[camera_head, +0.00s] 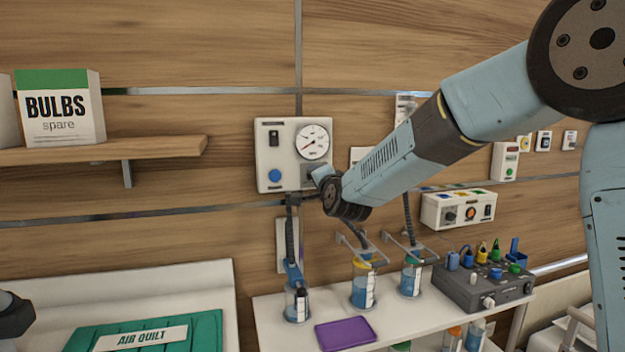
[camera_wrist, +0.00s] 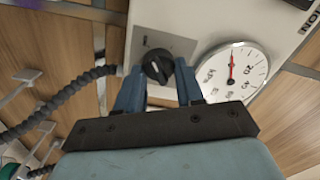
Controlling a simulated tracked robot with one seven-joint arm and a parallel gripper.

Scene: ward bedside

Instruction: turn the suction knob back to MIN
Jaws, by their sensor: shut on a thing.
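The white suction panel (camera_head: 281,147) is on the wood wall, with a round gauge (camera_head: 314,142), a black switch (camera_head: 274,138) and a blue button (camera_head: 275,175). In the wrist view the black knob (camera_wrist: 158,66) sits on a grey plate on the panel (camera_wrist: 195,18), beside the gauge (camera_wrist: 235,68) with its red needle. My gripper (camera_wrist: 157,76) has its two blue fingers on either side of the knob, shut on it. In the head view my gripper (camera_head: 321,177) is at the panel's lower right and hides the knob. I cannot read any MIN mark.
A dark corrugated hose (camera_wrist: 60,98) runs close to my gripper. Below the panel, a white table (camera_head: 396,322) holds several jars, a purple tray (camera_head: 345,333) and a grey device (camera_head: 483,288). A shelf (camera_head: 130,148) with a BULBS box (camera_head: 60,107) is at left.

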